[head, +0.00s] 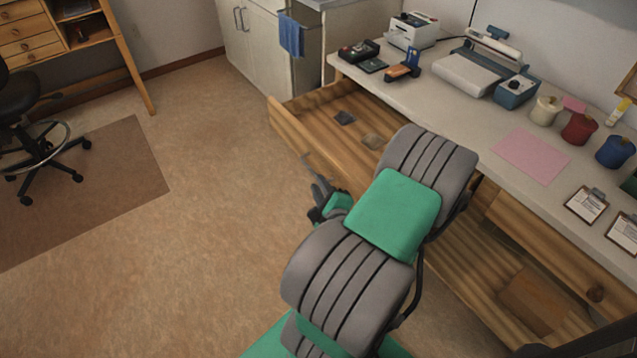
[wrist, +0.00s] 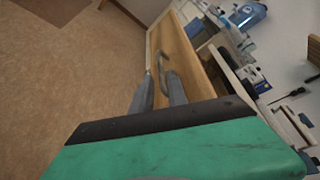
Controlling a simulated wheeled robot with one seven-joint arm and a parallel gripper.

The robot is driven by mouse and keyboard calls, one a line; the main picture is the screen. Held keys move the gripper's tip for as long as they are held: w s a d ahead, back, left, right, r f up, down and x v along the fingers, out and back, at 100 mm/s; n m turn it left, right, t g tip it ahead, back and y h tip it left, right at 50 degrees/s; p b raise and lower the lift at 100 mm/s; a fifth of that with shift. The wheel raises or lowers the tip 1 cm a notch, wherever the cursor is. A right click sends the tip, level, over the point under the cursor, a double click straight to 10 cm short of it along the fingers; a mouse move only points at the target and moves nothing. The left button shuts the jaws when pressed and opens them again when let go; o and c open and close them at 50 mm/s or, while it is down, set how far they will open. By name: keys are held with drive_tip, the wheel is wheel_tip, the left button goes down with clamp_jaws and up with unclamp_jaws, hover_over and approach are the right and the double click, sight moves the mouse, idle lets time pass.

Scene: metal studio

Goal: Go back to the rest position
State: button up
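My gripper (head: 316,183) is beside the front of an open wooden drawer (head: 290,133), on the floor side, in the head view. In the wrist view my gripper (wrist: 160,76) has its two grey fingers apart, with nothing held between them. A curved metal drawer handle (wrist: 164,62) shows just beyond the fingertips; I cannot tell whether they touch it. My green and grey arm hides part of the drawer and bench in the head view.
The drawer holds a dark small item (head: 345,118) and a tan one (head: 374,142). The bench (head: 480,118) above carries machines, pots, pink paper and clipboards. Open floor (head: 215,215) lies left; a stool (head: 40,150) stands farther left.

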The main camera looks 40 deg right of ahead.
drive_tip(key=w+a+r+n+g+y+p, duration=0.2)
drive_tip(key=w+a+r+n+y+p, duration=0.15)
drive_tip(key=a+n, duration=0.35)
drive_tip(key=w+a+r+n+g+y+p, duration=0.1)
drive_tip(key=w+a+r+n+y+p, duration=0.1)
drive_tip(key=a+n+y, duration=0.35)
drive_tip(key=w+a+r+n+g+y+p, duration=0.2)
drive_tip(key=w+a+r+n, duration=0.1)
drive_tip(key=a+n, duration=0.55)
drive_tip(key=s+a+r+n+g+h+p, duration=0.1)
drive_tip(key=s+a+r+n+g+p, duration=0.1)
drive_tip(key=r, duration=0.6)
drive_tip(key=s+a+r+n+g+h+p, duration=0.2)
drive_tip(key=s+a+r+n+g+p, duration=0.1)
drive_tip(key=s+r+n, duration=0.4)
wheel_tip(320, 180, up, 2)
drive_tip(key=shift+s+a+r+g+h+p, duration=0.3)
drive_tip(key=shift+s+a+p, duration=0.4)
drive_tip(key=shift+a, duration=0.3)
